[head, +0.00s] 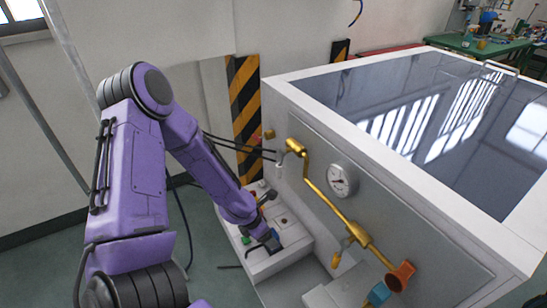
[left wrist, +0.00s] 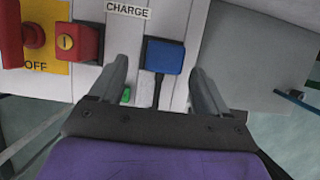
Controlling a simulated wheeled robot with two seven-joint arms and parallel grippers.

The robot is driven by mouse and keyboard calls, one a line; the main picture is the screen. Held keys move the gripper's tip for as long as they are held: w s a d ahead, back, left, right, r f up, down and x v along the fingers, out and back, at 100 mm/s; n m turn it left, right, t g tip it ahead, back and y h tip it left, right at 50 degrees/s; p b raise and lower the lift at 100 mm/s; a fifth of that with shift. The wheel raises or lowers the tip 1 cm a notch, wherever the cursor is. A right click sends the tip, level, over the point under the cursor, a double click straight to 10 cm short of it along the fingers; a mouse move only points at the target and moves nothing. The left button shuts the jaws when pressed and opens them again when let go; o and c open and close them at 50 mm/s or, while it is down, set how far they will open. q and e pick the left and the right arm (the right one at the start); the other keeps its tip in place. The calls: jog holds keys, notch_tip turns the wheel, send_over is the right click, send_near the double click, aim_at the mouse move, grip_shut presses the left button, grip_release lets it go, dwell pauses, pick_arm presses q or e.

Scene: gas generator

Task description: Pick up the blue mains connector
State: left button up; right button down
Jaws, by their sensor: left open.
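In the left wrist view, the blue mains connector (left wrist: 165,57) sits on the white panel under the CHARGE label, with a dark cable hanging from it. My left gripper (left wrist: 159,70) is open, with one finger on each side of the connector. Gaps show between the fingers and the blue body. In the head view, my left gripper (head: 270,242) is at the low control panel (head: 262,262), and the arm end largely hides the connector there. My right gripper is not in view.
A red rotary switch (left wrist: 34,35) on yellow and a red key switch (left wrist: 78,43) are left of the connector. The large white generator housing (head: 300,95) stands to the right, with a gauge (head: 343,180) and a brass pipe (head: 326,199).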

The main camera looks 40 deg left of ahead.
pick_arm(q)
jog(key=x, duration=0.5)
jog(key=shift+w+d, duration=0.15)
jog(key=shift+d, duration=0.1)
jog(key=shift+c, duration=0.3)
jog(key=c, duration=1.1)
jog(key=shift+r, duration=0.2)
